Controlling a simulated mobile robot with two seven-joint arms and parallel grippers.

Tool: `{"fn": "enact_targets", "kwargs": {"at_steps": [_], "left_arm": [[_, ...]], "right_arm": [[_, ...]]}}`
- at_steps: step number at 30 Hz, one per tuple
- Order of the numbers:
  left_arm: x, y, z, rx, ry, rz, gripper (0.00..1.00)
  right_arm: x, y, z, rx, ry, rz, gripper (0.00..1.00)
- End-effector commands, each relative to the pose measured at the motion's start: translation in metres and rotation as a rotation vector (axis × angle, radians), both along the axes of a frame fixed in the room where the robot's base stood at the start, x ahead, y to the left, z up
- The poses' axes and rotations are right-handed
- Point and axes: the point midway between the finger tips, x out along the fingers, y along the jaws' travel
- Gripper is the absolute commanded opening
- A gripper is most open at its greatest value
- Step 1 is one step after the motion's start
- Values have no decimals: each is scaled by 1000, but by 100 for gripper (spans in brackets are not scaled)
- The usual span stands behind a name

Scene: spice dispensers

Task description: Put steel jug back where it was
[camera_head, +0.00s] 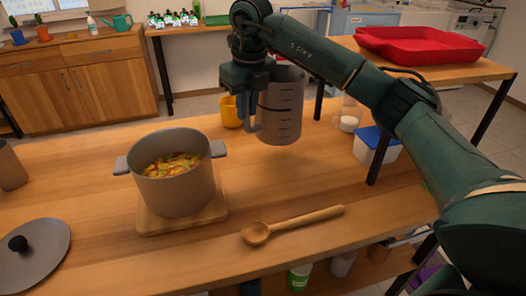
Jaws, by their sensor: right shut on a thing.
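The steel jug (281,108) is grey with dark measuring marks on its side. It is upright and appears to be held above the wooden table, right of the pot. My right gripper (250,112) is shut on the jug at its left side, where the handle is; the fingers partly cover it. My left gripper does not show in the head view.
A grey pot (178,195) of vegetables stands on a wooden board (160,225). A wooden spoon (300,223), pot lid (32,252), yellow mug (231,112), blue-lidded container (376,146) and clear jar (349,118) are around. Table (100,180) has free room between pot and jar.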

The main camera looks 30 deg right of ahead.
Motion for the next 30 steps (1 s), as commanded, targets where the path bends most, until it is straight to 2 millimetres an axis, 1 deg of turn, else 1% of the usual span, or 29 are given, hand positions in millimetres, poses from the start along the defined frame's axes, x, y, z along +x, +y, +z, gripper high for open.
{"fn": "enact_targets", "kwargs": {"at_steps": [1, 4, 7, 12, 18, 20, 26, 30], "left_arm": [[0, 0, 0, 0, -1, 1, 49], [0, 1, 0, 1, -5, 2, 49], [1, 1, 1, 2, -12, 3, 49], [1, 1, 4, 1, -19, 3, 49], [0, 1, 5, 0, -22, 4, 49], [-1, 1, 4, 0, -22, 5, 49], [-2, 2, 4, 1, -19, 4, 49], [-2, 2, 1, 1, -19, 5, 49]], "right_arm": [[-1, -1, -11, -1, 2, 1, 0], [0, -1, -28, -2, 1, 1, 0], [0, 0, -39, -1, -1, 1, 0], [0, 0, -50, -2, -1, 1, 0], [0, 0, -77, -1, -1, 1, 0], [0, 0, -81, -1, -2, 1, 0], [0, 0, -80, -1, -4, 1, 0], [0, 0, -84, -2, -3, 1, 0]]}}
